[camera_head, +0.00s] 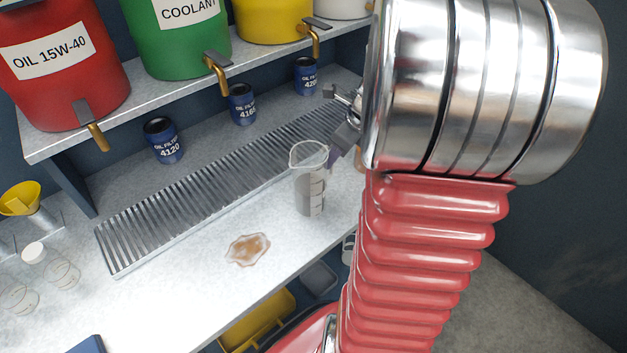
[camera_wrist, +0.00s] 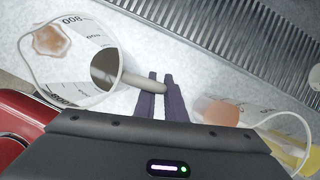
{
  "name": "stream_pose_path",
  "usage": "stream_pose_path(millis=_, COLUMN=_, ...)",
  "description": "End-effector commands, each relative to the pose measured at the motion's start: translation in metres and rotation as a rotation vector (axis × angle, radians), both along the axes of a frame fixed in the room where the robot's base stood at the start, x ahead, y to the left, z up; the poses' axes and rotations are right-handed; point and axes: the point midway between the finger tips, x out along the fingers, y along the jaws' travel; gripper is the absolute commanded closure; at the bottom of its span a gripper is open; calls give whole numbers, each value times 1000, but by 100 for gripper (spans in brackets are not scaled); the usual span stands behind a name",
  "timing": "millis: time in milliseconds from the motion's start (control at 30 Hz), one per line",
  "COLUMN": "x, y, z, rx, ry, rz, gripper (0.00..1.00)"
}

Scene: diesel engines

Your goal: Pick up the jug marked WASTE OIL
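A clear measuring jug (camera_head: 310,182) with dark grey contents stands on the bench in the head view. In the wrist view, a jug (camera_wrist: 104,68) with dark contents and printed scale marks fills the left side, and its grey handle reaches to my gripper's fingers. A second jug (camera_wrist: 222,113) with orange-brown contents is at right, partly cut off. No WASTE OIL label is readable on either jug. My gripper (camera_wrist: 160,80) has two dark fingers with a narrow gap between them. I cannot tell whether they hold the handle. In the head view my arm partly hides my gripper.
A brown spill (camera_head: 248,250) lies left of the jug. A slatted grate (camera_head: 210,190) runs along the bench. Oil filters (camera_head: 163,140) and a shelf with red (camera_head: 60,65) and green (camera_head: 180,40) drums are behind. Glass jars and a yellow funnel (camera_head: 20,198) stand left.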

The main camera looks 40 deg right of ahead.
Motion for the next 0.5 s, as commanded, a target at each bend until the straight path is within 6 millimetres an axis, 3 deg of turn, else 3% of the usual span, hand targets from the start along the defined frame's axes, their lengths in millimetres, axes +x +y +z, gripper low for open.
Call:
stream_pose_path(millis=100, x=0, y=0, z=0, rx=0, ry=0, rz=0, gripper=100)
stream_pose_path(millis=500, x=0, y=0, z=0, rx=0, ry=0, rz=0, gripper=100)
